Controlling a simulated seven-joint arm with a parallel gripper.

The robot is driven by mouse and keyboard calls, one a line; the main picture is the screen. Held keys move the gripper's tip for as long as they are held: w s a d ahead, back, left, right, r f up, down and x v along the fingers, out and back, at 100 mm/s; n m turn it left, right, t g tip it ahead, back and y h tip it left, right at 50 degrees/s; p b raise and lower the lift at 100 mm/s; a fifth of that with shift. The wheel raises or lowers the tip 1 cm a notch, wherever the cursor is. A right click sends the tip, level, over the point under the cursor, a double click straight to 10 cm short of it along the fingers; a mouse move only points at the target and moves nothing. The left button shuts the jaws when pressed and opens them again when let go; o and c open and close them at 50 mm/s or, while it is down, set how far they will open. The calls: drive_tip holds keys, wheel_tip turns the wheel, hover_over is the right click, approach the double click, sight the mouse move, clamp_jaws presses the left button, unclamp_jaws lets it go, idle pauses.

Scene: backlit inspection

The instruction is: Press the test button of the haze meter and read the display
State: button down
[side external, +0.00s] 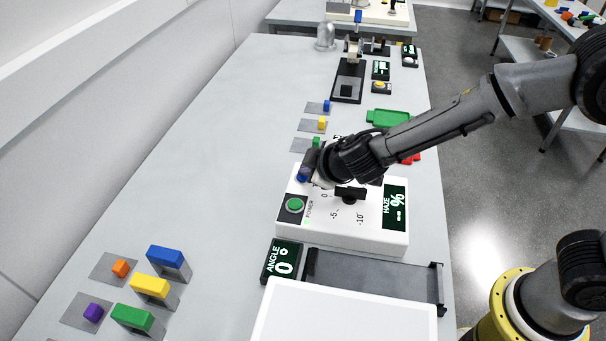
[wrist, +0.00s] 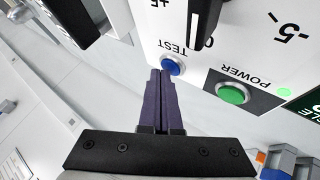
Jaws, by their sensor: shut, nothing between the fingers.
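In the side view my gripper (side external: 309,168) partly covers that corner. The green power button (wrist: 232,94) is beside it, a small green light nearby.
A black knob (side external: 350,194) stands on the meter's scale. An angle display (side external: 282,261) reads 0° beside a dark tray (side external: 372,276). Coloured blocks (side external: 150,287) lie at front left; a green tray (side external: 388,118) lies behind. The bench's left middle is clear.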

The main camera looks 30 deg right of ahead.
drive_tip(key=shift+f, duration=0.2)
idle(0.3)
drive_tip(key=shift+r, duration=0.85)
drive_tip(key=shift+r, duration=2.5)
